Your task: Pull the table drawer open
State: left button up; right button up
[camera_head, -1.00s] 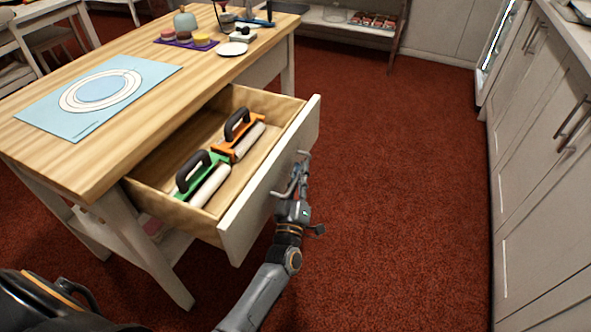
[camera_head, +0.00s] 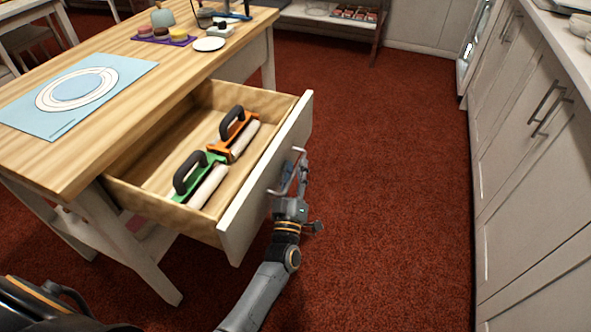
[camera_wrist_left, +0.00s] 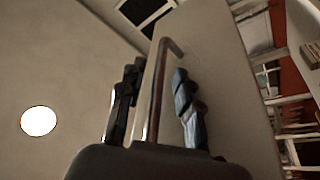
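The table drawer (camera_head: 150,185) is pulled well out from under the wooden tabletop. Its pale front panel (camera_head: 262,190) faces right, with a metal bar handle (camera_head: 298,160) on it. My left gripper (camera_head: 290,190) is at this handle, outside the front panel. In the left wrist view, the handle (camera_wrist_left: 157,95) runs between the two fingers of the left gripper (camera_wrist_left: 157,108), with narrow gaps seen on both sides; the fingers are apart. Contact with the bar cannot be told. My right gripper is not in view.
The drawer holds an orange tool (camera_head: 240,130) and a green tool (camera_head: 205,170), each with a black handle and pale roller. A blue mat (camera_head: 30,115) lies on the tabletop (camera_head: 130,120). Cabinets (camera_head: 500,150) stand right; red carpet (camera_head: 390,200) between is clear.

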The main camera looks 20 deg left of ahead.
pick_arm(q)
jog(key=shift+s, duration=0.1)
jog(key=v, duration=1.1)
jog(key=shift+s+f, duration=0.2)
jog(key=shift+s, duration=0.15)
jog(key=shift+d, duration=0.15)
